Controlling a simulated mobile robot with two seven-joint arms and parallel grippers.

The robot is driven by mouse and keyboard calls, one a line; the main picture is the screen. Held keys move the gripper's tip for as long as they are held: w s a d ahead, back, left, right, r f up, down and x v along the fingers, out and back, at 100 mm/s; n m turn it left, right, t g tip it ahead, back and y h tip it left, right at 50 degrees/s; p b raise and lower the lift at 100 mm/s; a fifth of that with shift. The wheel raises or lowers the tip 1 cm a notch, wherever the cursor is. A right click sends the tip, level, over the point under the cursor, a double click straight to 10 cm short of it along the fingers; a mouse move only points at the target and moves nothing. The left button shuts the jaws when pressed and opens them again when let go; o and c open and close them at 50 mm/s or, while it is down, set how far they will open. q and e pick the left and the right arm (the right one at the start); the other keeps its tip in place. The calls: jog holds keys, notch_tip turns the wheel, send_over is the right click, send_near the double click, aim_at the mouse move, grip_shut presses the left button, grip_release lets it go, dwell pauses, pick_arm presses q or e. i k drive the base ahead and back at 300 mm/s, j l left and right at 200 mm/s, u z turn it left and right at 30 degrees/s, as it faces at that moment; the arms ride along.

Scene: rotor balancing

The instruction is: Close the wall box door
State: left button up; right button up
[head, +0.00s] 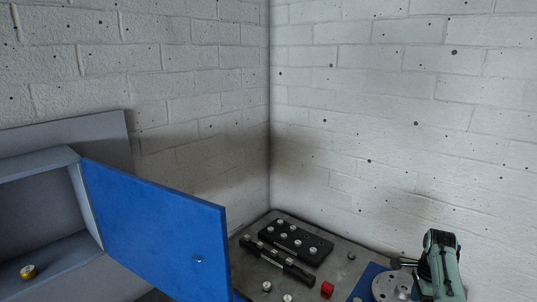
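The grey wall box (35,167) is at the left of the head view, and its lower left part is cut off by the frame. Its blue door (150,225) stands open, swung out to the right from the box's right side. A small round knob or lock (198,259) is on the door near its free edge. A small brass-coloured piece (28,272) is inside the box at the bottom. My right gripper (398,264) is at the lower right, over the bench and well apart from the door; its fingers are too small to read. My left gripper is out of view.
A grey bench (345,252) stands in the corner. White brick walls enclose the corner.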

aim_at(153, 230)
jog(key=k+j, duration=0.75)
jog(key=j, duration=0.2)
